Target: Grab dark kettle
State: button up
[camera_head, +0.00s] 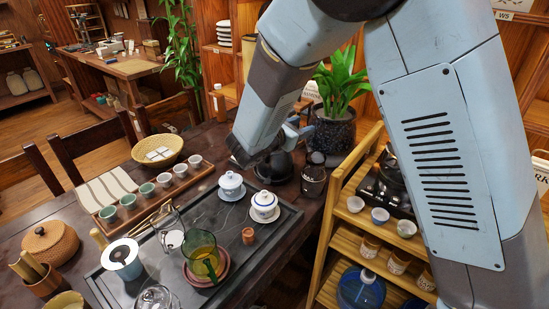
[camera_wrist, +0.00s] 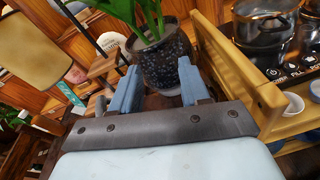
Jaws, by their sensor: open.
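A dark, rounded kettle-like vessel (camera_head: 276,167) sits at the far end of the long tea table, partly hidden by my wrist. My gripper (camera_head: 298,129) is just above and behind it, beside the potted plant. In the wrist view my gripper (camera_wrist: 158,85) shows two blue fingers spread apart with nothing held. The dark speckled planter (camera_wrist: 160,66) shows beyond and between the fingers. I cannot make out the dark vessel in the wrist view; the gripper body may hide it.
A dark tea tray (camera_head: 232,238) holds lidded cups and a glass pitcher. A dark cup-like holder (camera_head: 314,180) stands right of the vessel. A wooden shelf cart (camera_head: 340,215) with a stove and glass pot (camera_wrist: 265,25) stands close on the right.

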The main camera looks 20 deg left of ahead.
jog(key=s+a+f+n+t+y, duration=0.2)
jog(key=a+f+n, duration=0.1)
jog(key=a, duration=0.3)
jog(key=s+a+f+n+t+y, duration=0.1)
jog(key=a+f+n+y, duration=0.15)
jog(key=a, duration=0.35)
jog(key=shift+n+y, duration=0.25)
jog(key=shift+n, duration=0.2)
jog(key=w, duration=0.4)
jog(key=w+d, duration=0.1)
jog(key=w, duration=0.8)
jog(key=shift+d+r, duration=0.1)
jog(key=shift+d, duration=0.1)
jog(key=shift+c, duration=0.3)
grip_shut()
jog(key=shift+r, duration=0.1)
